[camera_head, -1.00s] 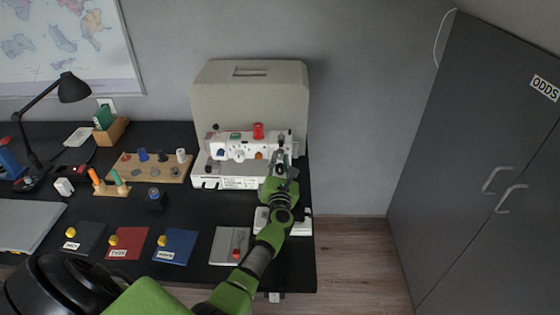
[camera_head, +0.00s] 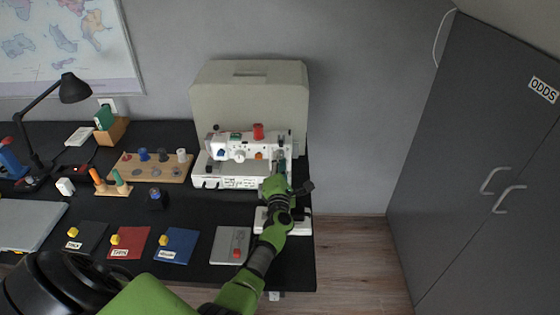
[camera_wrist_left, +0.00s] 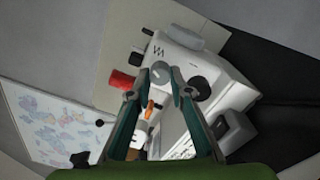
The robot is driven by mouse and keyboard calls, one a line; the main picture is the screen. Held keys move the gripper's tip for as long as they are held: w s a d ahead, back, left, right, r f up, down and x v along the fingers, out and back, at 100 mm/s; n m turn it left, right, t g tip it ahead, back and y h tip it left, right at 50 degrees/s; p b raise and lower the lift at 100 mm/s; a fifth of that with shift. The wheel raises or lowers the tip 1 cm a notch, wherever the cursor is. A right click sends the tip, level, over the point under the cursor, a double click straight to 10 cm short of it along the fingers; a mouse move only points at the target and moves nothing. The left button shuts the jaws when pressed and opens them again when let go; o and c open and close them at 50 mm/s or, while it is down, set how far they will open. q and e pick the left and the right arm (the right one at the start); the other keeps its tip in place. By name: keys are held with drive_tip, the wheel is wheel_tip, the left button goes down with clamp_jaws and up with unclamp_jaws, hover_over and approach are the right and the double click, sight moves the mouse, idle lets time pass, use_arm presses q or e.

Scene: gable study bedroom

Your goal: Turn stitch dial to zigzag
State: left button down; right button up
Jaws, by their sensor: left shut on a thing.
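The white sewing machine (camera_head: 226,182) stands at the back of the black desk, with a red knob (camera_head: 258,131) on top. My left gripper (camera_head: 281,164) is at the right end of its front and hides that part in the head view. In the left wrist view, the fingertips (camera_wrist_left: 162,77) are closed around a pale grey dial (camera_wrist_left: 160,71) on the machine's face. Dark zigzag marks (camera_wrist_left: 158,50) show just beyond the dial. I cannot read the dial's pointer clearly. My right gripper is not in view.
A beige machine cover (camera_head: 250,90) stands behind the machine. A wooden spool board (camera_head: 170,172) is to its left. Black, red and blue (camera_head: 178,246) cards and a grey one lie along the front of the desk. A grey cabinet (camera_head: 470,150) stands at the right, past open floor.

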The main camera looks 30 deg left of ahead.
use_arm(q)
drive_tip(key=shift+m, duration=0.3)
drive_tip(key=c, duration=1.8)
unclamp_jaws()
drive_tip(key=shift+c, duration=0.2)
drive_tip(key=v, duration=0.7)
drive_tip(key=shift+s+d, duration=0.2)
